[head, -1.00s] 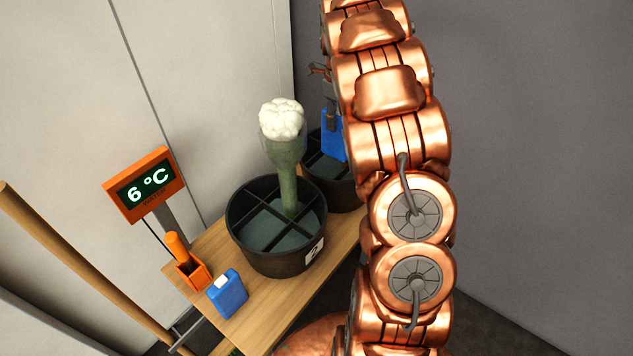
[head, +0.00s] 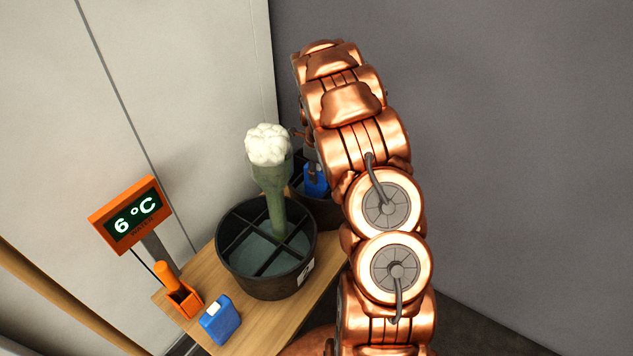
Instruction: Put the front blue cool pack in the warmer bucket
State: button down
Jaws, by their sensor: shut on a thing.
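One blue cool pack (head: 315,181) is at the rear dark bucket (head: 325,213), within or just above its opening. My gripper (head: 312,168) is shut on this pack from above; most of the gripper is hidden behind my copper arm. A second blue cool pack (head: 220,321) with a white cap stands on the near end of the wooden table. The front dark bucket (head: 266,285) has a divided inside and a label on its side. My arm also hides much of the rear bucket.
A wrapped bunch with white blooms (head: 268,146) stands upright in the front bucket, close to my arm. An orange display (head: 125,217) reads 6 °C. An orange holder (head: 183,302) with an orange-handled thing stands beside the second pack. A wall is behind.

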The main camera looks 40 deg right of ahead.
jog(key=shift+f+p, duration=0.35)
jog(key=shift+f, duration=1.8)
jog(key=shift+f+b, duration=0.35)
jog(key=shift+f, duration=0.25)
jog(key=c, duration=0.8)
grip_release()
jog(key=shift+r, duration=0.1)
jog(key=shift+r+p, duration=0.5)
jog(key=shift+r, duration=0.3)
notch_tip(320, 180, up, 12)
jog(key=shift+f+b, duration=0.25)
jog(key=shift+b, duration=0.9)
jog(key=shift+a, duration=0.15)
